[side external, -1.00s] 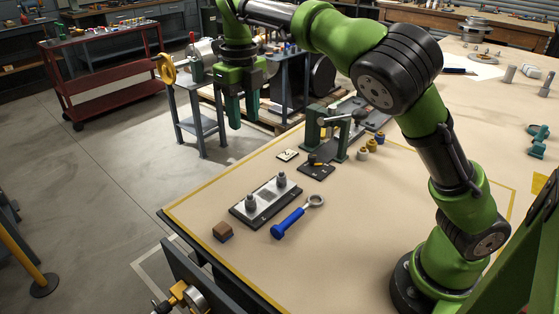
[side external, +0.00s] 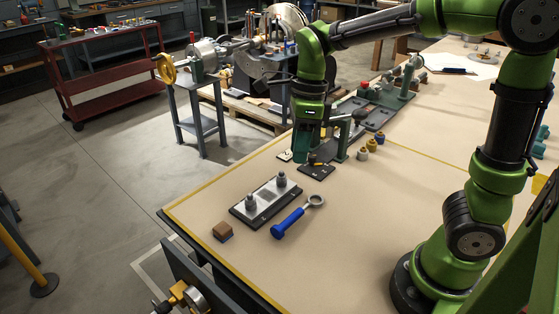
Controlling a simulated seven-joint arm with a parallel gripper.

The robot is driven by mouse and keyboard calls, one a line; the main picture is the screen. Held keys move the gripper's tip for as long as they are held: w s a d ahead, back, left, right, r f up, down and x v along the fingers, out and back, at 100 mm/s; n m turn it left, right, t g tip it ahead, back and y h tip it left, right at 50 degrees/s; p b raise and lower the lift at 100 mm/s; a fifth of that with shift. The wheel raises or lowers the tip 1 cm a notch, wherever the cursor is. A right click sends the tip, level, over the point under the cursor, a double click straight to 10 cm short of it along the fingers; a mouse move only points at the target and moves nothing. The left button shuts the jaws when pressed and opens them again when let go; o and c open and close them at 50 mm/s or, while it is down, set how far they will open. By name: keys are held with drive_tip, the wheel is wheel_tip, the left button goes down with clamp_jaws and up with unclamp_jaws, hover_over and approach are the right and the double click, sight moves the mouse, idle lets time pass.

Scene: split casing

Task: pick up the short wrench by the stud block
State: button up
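The short wrench (side external: 291,222) lies flat on the tan tabletop, with a blue handle and a grey ring end pointing up and right. The stud block (side external: 262,204) sits just left of it, a dark base with a pale top plate and two upright grey studs. The wrench lies beside the block, apart from it. My gripper (side external: 301,157) points down behind the block and wrench, near the small dark plates. It is away from the wrench. Its fingers overlap in this view, so their gap is hidden.
A dark plate (side external: 317,171) and a green-framed fixture (side external: 343,141) stand close to my gripper. Several small knobs (side external: 363,154) lie to the right. The table right of the wrench is clear.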

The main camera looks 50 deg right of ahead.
drive_tip(key=s+a+f+n+t+h, duration=0.2)
drive_tip(key=s+f+n, duration=0.15)
drive_tip(key=n, duration=0.55)
approach(288, 221)
drive_tip(key=f, duration=0.3)
drive_tip(key=w+f, duration=0.1)
drive_tip(key=f, duration=0.5)
drive_tip(key=shift+w+d+f, duration=0.1)
drive_tip(key=shift+w+d, duration=0.1)
drive_tip(key=shift+w, duration=0.2)
clamp_jaws()
